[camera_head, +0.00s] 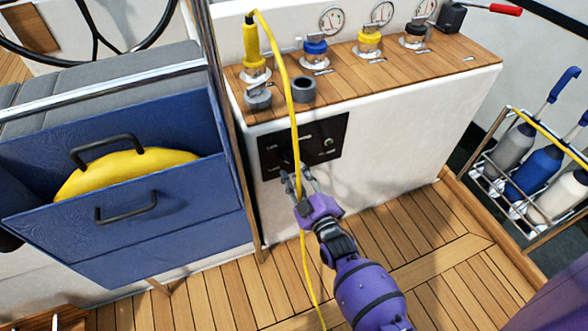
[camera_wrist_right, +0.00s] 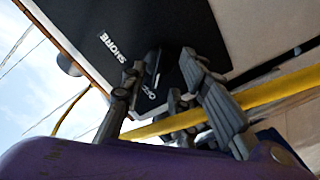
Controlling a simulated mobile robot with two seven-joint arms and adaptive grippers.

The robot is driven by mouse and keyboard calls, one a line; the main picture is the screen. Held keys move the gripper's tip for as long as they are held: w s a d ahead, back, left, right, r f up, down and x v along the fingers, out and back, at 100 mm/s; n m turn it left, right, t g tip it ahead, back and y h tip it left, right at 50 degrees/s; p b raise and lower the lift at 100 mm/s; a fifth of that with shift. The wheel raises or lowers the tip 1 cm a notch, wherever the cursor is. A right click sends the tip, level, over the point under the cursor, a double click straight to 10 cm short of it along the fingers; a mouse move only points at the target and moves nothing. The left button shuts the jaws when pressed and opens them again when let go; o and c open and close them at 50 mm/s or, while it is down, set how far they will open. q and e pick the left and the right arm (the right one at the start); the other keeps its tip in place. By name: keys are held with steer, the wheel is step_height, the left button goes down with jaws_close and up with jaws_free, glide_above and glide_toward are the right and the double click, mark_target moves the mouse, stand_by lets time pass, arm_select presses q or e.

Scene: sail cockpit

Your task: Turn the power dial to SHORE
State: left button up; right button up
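The black power panel (camera_head: 318,142) is on the front of the white cockpit box. Its SHORE and OFF lettering shows in the right wrist view (camera_wrist_right: 112,45). The dial is a dark knob (camera_head: 286,160) on the panel's left part, mostly hidden by my fingers and hard to separate from the black panel. My right gripper (camera_head: 299,180) is at the panel's lower left, fingers pointing at the dial. In the right wrist view its fingers (camera_wrist_right: 163,72) stand apart, one on each side of the dial area; I cannot tell whether they touch the knob. My left gripper is not in view.
A yellow cable (camera_head: 294,110) hangs from the yellow plug (camera_head: 252,48) past the panel and close against my right gripper. A blue locker (camera_head: 190,215) with a yellow item stands left. A bottle rack (camera_head: 530,165) stands right.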

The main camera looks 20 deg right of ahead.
mark_target(292, 164)
steer(key=shift+w, duration=1.55)
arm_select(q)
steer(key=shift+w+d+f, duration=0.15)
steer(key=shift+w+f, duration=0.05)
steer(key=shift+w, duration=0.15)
arm_select(e)
steer(key=shift+c, duration=0.5)
jaws_close()
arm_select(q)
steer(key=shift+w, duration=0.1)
